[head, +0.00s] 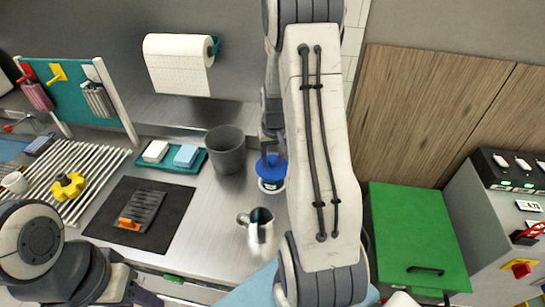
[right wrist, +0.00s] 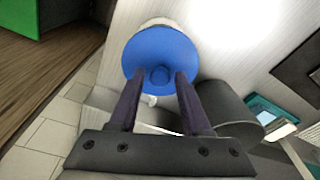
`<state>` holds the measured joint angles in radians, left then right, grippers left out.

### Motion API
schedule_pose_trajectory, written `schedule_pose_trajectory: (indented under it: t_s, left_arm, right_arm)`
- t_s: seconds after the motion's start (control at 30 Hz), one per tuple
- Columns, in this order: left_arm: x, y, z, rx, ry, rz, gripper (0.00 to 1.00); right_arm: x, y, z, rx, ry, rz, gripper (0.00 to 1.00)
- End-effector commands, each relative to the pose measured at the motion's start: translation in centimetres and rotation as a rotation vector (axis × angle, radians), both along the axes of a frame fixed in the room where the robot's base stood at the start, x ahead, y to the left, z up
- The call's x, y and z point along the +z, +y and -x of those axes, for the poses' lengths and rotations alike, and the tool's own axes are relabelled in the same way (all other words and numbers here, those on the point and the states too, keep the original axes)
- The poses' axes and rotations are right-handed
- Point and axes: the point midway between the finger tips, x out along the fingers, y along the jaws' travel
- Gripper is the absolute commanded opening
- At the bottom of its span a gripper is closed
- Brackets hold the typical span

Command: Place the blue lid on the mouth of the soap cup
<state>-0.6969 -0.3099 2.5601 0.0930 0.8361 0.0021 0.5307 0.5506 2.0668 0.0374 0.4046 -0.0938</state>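The blue lid (head: 270,164) sits over the mouth of a white cup (head: 271,185), which I take as the soap cup, on the steel counter. In the right wrist view the lid (right wrist: 160,52) covers most of the cup, whose pale rim (right wrist: 158,22) shows past its far edge. I cannot tell whether the lid is fully seated. My right gripper (head: 270,142) is at the lid from behind. In the wrist view its fingers (right wrist: 160,76) stand apart on either side of the lid's knob, with visible gaps. My left gripper is out of view; only its arm shows at lower left.
A grey bin (head: 226,150) stands just left of the cup. A steel mug (head: 259,228) stands in front. A teal tray (head: 172,167) with sponges, a black mat (head: 110,215) and a rack (head: 85,165) lie further left. A green box (head: 415,235) is at right.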

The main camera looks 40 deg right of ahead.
Motion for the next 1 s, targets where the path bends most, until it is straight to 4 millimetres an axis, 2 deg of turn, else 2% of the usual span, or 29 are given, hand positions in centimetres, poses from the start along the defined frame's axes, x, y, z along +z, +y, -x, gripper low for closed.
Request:
schedule_pose_trajectory:
  t_s: [0.33,0.47,0.5,0.8,1.0]
  left_arm:
    - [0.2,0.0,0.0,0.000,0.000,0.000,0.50]
    - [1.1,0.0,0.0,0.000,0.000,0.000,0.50]
    - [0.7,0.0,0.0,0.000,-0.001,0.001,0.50]
    - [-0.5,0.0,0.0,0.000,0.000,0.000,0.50]
    - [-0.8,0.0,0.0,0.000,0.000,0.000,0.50]
  right_arm:
    - [0.2,0.0,0.0,0.000,0.000,0.000,0.60]
    - [1.5,0.0,0.0,0.000,-0.001,0.000,0.60]
    - [1.8,0.0,0.0,0.000,-0.003,0.001,0.60]
    - [8.2,0.2,0.6,0.000,-0.007,0.005,0.60]
    - [11.6,0.4,1.1,0.000,-0.004,0.002,0.60]
